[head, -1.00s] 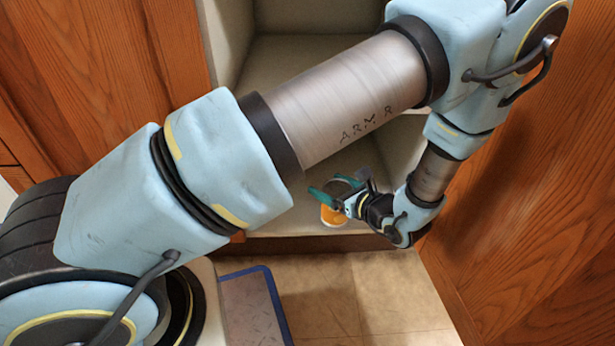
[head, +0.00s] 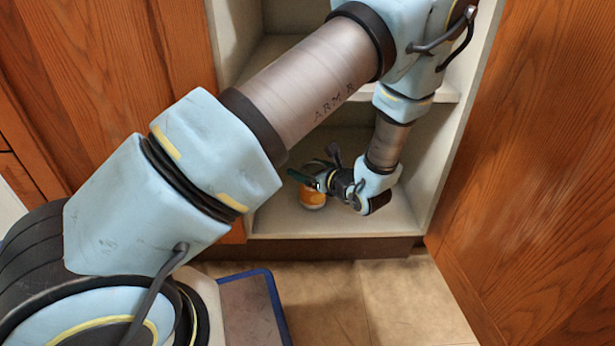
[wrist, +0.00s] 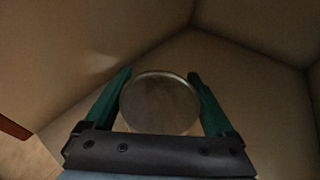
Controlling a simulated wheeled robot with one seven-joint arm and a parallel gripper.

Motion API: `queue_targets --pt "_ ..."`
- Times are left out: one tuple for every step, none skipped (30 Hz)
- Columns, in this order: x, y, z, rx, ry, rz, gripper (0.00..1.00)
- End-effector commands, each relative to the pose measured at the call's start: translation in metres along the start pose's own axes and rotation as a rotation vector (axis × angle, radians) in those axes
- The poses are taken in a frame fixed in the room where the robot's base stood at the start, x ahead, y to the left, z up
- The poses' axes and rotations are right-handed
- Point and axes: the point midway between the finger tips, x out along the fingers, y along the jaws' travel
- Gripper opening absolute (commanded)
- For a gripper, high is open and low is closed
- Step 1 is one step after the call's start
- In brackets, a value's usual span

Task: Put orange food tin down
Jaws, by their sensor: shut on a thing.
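The orange food tin (head: 312,197) is inside the lower compartment of the open cabinet, low over or on its floor; I cannot tell whether it touches. My gripper (head: 308,179) is shut on it from the right, near its top. In the wrist view the round metal top of the tin (wrist: 160,102) sits between the two green fingers of my gripper (wrist: 161,90). The tin looks upright. My gripper hides part of the tin's upper side in the head view.
The cabinet's bottom shelf (head: 380,219) is bare around the tin. A middle shelf (head: 447,93) lies above, with my arm in front of it. Open wooden doors stand on the left (head: 110,90) and right (head: 530,150). Tiled floor (head: 390,300) lies in front.

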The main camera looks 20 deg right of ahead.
Motion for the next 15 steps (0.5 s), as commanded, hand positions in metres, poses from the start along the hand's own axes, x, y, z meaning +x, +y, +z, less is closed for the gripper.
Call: queue_targets --pt "0.0015 -0.0004 -0.0043 -0.001 -0.001 0.000 0.00" --pt "0.0014 -0.0005 -0.0041 -0.002 -0.001 -0.001 0.00" --pt "0.0010 -0.0006 -0.0031 -0.002 -0.002 -0.001 0.00" --pt "0.0008 -0.0006 -0.0024 -0.002 -0.002 -0.001 0.00" --pt "0.0007 -0.0006 -0.0021 -0.002 -0.002 -0.001 0.00" --pt "0.0007 -0.0005 -0.0020 -0.002 -0.002 -0.001 0.00" --pt "0.0006 -0.0005 -0.0020 -0.002 -0.002 -0.001 0.00" --pt "0.0007 -0.0005 -0.0020 -0.002 -0.002 -0.001 0.00" --pt "0.0008 -0.0005 -0.0025 -0.001 -0.002 -0.001 0.00" --pt "0.0010 -0.0005 -0.0033 -0.001 -0.002 -0.001 0.00" --pt "0.0013 -0.0005 -0.0043 -0.001 -0.002 0.000 0.00" --pt "0.0017 -0.0004 -0.0055 -0.001 -0.002 0.000 0.00" --pt "0.0017 -0.0003 -0.0064 0.000 -0.001 0.000 0.90" --pt "0.0016 -0.0003 -0.0059 -0.001 -0.001 0.000 0.94" --pt "0.0015 -0.0003 -0.0058 -0.001 0.000 0.000 0.98"
